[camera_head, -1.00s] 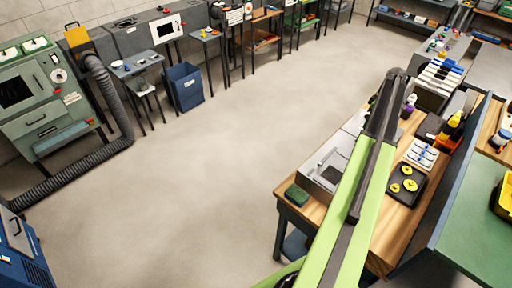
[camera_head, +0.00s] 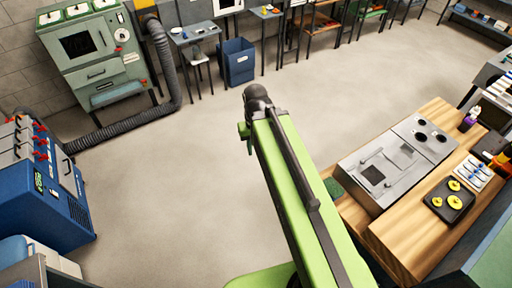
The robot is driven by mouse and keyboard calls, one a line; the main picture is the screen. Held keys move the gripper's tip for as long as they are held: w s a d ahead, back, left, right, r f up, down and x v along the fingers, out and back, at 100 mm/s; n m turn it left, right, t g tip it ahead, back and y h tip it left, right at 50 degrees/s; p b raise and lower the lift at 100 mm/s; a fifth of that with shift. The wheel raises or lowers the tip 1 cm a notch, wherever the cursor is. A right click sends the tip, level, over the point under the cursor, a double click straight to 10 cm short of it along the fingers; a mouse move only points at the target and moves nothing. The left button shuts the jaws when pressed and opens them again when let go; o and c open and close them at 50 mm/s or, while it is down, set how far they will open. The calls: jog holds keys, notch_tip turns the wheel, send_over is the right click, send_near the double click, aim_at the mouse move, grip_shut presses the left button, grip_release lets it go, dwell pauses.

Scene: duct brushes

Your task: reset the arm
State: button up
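My green arm reaches up through the middle of the picture over bare floor and ends in a dark rounded joint. No gripper fingers show past that joint, so I cannot see my gripper or anything it may hold. The arm is left of the wooden workbench (camera_head: 412,245) and hides part of the floor and a little of the bench's left side.
A blue machine (camera_head: 62,205) stands left, a blue bin (camera_head: 237,62) behind. The floor (camera_head: 190,170) between is clear.

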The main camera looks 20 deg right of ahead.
notch_tip(320, 180, down, 14)
jog(key=b, duration=1.3)
jog(key=shift+r+b, duration=0.15)
jog(key=shift+b, duration=0.2)
jog(key=shift+d, duration=0.1)
